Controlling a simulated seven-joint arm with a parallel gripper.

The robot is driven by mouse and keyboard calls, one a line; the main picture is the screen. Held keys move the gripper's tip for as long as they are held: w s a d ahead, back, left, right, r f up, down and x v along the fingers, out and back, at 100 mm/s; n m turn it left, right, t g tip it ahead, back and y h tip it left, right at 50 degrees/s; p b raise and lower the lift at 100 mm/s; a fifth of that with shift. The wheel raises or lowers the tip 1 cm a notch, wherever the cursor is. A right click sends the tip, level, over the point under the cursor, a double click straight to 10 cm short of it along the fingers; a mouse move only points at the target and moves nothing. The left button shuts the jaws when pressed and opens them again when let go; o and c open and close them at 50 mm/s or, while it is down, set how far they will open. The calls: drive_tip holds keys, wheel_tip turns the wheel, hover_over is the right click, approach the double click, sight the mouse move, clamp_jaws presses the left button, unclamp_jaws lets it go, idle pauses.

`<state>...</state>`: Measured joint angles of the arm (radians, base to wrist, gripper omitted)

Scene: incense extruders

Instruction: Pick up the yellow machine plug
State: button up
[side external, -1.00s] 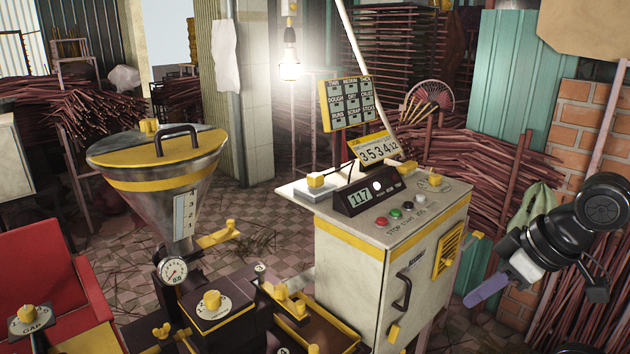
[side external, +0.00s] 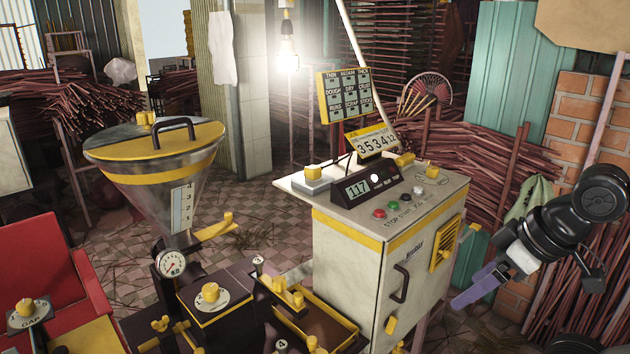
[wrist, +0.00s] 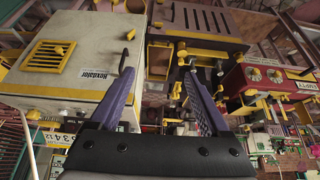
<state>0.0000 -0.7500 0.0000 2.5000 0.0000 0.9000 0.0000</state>
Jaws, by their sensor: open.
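My gripper (side external: 478,290) is at the right in the side view, in front of and to the right of the grey-white machine cabinet. Its purple fingers point down and left. In the wrist view my gripper (wrist: 158,75) is open, with nothing between the two fingers. I cannot tell for certain which yellow part is the plug.
The cabinet (side external: 345,265) carries a dark handle (side external: 401,283), a yellow vent (side external: 445,243), buttons and a display. A metal hopper (side external: 155,185) and a red machine (side external: 40,260) stand to the left. Stick bundles and a brick wall (side external: 580,110) lie behind my arm.

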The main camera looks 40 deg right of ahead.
drive_tip(key=w+d+r+n+t, duration=0.1)
drive_tip(key=w+r+t, duration=0.1)
drive_tip(key=w+r, duration=1.8)
drive_tip(key=m+g, duration=0.1)
drive_tip(key=g, duration=0.1)
hover_over(314, 167)
drive_tip(key=s, duration=0.4)
drive_tip(key=f, duration=1.2)
drive_tip(key=shift+w+a+f, duration=0.15)
drive_tip(key=shift+w+f, duration=0.1)
drive_tip(key=shift+f, duration=0.15)
drive_tip(key=shift+x, duration=2.8)
drive_tip(key=shift+w, duration=0.1)
